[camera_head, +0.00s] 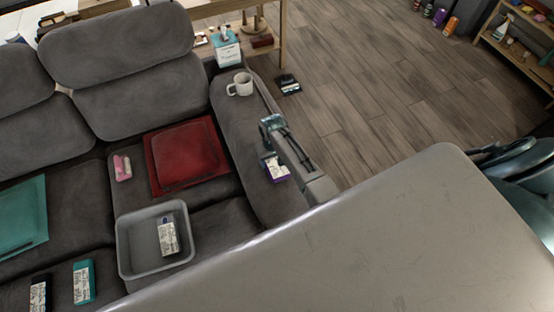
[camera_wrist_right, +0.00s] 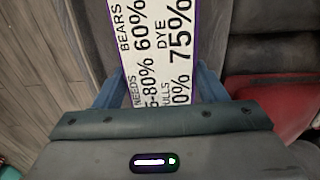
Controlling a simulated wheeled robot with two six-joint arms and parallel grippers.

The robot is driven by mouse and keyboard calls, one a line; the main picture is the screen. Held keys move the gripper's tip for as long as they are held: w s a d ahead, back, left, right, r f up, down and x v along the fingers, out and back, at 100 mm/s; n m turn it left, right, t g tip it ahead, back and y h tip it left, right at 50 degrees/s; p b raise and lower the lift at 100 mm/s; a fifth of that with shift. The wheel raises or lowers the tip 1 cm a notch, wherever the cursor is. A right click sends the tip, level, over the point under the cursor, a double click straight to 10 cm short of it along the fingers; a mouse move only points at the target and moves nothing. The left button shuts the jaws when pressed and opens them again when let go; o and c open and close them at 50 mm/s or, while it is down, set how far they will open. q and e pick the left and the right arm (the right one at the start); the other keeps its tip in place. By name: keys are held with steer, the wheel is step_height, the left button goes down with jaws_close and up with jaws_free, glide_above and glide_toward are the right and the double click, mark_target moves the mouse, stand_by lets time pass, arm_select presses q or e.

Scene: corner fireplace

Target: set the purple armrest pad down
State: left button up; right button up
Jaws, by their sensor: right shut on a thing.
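The purple armrest pad (camera_head: 277,170) is a small flat block with a white printed label and purple edges. My right gripper (camera_head: 270,154) is shut on it, over the sofa's right armrest (camera_head: 272,202). I cannot tell whether the pad touches the armrest. In the right wrist view the pad's label (camera_wrist_right: 158,50) fills the space between the fingers of the right gripper (camera_wrist_right: 160,92), with a purple edge showing. My left gripper is not in view.
A white mug (camera_head: 241,84) stands farther back on the armrest. On the seats are a red mat (camera_head: 186,155), a pink object (camera_head: 122,168), a grey bin (camera_head: 128,245) holding a labelled pad (camera_head: 168,236), a teal pad (camera_head: 83,282) and a black pad (camera_head: 40,294).

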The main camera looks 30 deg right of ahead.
mark_target(274, 164)
steer(key=f+b, duration=0.3)
steer(key=f, duration=0.1)
steer(key=shift+w+d+f, duration=0.1)
steer(key=shift+d, duration=0.15)
steer(key=shift+a, duration=0.15)
steer(key=shift+r, duration=0.2)
steer(key=shift+f, duration=0.1)
steer(key=o, duration=1)
steer(key=shift+f, duration=0.1)
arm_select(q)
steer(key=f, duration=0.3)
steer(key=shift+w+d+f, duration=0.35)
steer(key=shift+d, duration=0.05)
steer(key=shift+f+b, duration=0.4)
arm_select(e)
step_height(274, 164, up, 12)
steer(key=shift+r, duration=0.2)
